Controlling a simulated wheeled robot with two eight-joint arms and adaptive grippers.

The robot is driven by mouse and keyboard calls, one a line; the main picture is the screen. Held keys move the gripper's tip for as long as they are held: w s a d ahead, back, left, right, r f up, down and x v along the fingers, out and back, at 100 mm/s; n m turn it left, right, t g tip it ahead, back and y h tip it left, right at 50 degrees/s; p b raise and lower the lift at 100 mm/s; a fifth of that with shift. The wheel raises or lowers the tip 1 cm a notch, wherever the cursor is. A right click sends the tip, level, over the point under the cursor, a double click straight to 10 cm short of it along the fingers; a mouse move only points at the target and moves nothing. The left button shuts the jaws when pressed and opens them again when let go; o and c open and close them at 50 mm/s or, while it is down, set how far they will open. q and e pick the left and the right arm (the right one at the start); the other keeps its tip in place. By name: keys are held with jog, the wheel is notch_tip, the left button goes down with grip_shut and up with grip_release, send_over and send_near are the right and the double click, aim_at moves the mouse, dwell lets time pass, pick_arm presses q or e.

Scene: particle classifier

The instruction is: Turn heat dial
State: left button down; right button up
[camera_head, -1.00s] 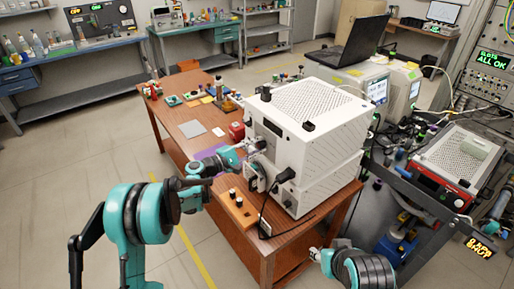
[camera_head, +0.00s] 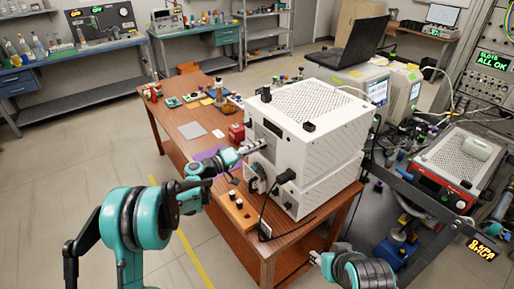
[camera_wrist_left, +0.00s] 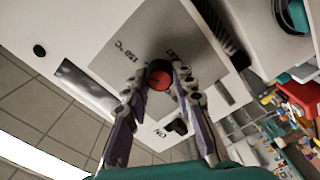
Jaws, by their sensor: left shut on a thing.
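A white boxy machine (camera_head: 315,115) stands on the wooden table. My left gripper (camera_wrist_left: 160,84) is shut on the dial, one purple-grey finger on each side. In the head view my left gripper (camera_head: 249,149) reaches the machine's front left face, and the dial is hidden there. My right arm (camera_head: 350,270) shows at the bottom, with its small grey end (camera_head: 317,257) too unclear to judge.
A black plug and cable (camera_head: 284,177) stick out of the machine's front, below and right of my left gripper. An orange-brown block with dark knobs (camera_head: 238,212) lies on the table below. A black laptop (camera_head: 348,45) stands behind the machine.

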pick_arm(q)
jog(key=shift+m, duration=1.3)
jog(key=c, duration=1.3)
grip_release()
jog(key=shift+o, duration=0.2)
jog(key=v, duration=1.2)
